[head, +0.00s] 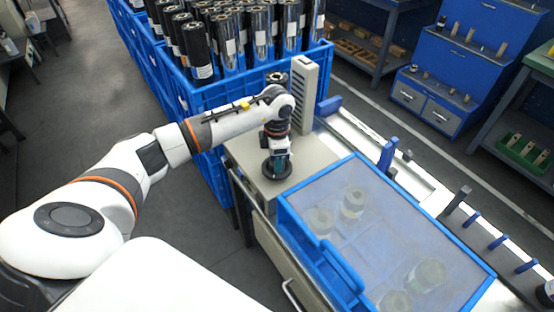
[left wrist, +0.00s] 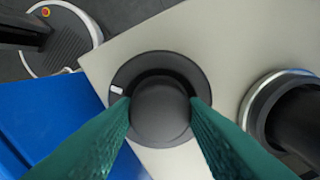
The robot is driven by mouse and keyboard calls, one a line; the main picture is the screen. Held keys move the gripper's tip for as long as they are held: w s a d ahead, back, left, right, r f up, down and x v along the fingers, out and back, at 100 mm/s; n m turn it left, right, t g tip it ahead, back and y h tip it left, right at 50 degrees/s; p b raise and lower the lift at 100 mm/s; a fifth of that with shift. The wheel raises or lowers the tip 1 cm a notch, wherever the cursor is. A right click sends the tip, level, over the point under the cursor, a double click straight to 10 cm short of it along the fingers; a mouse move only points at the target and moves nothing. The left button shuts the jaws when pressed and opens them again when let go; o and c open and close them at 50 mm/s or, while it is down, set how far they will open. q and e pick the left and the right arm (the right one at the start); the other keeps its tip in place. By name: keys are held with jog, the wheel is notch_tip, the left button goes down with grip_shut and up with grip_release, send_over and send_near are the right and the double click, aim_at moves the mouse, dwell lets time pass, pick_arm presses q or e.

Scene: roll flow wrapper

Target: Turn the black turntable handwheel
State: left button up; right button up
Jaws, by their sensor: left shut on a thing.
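The black turntable handwheel (left wrist: 157,66) sits on a light grey cabinet top, with a round hub (left wrist: 160,111) in its middle and a small white mark on the left of its rim. In the head view the handwheel (head: 276,172) shows under my left gripper (head: 277,160). My left gripper points down, and its two green fingers (left wrist: 160,118) press on both sides of the hub. It is shut on the hub. My right gripper is not in these views.
A blue-framed clear cover (head: 340,215) lies right of the handwheel. A grey upright post (head: 304,90) stands behind it. Blue crates (head: 225,98) with dark and silver rolls (head: 230,40) stand at the back. In the left wrist view a dark cylinder with a metallic ring (left wrist: 262,95) is close by on the right.

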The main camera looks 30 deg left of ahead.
pick_arm(q)
jog(key=shift+n, duration=1)
jog(key=o, duration=1)
jog(key=shift+r+b, duration=1.3)
jog(key=shift+r, duration=4.75)
jog(key=shift+f, duration=0.1)
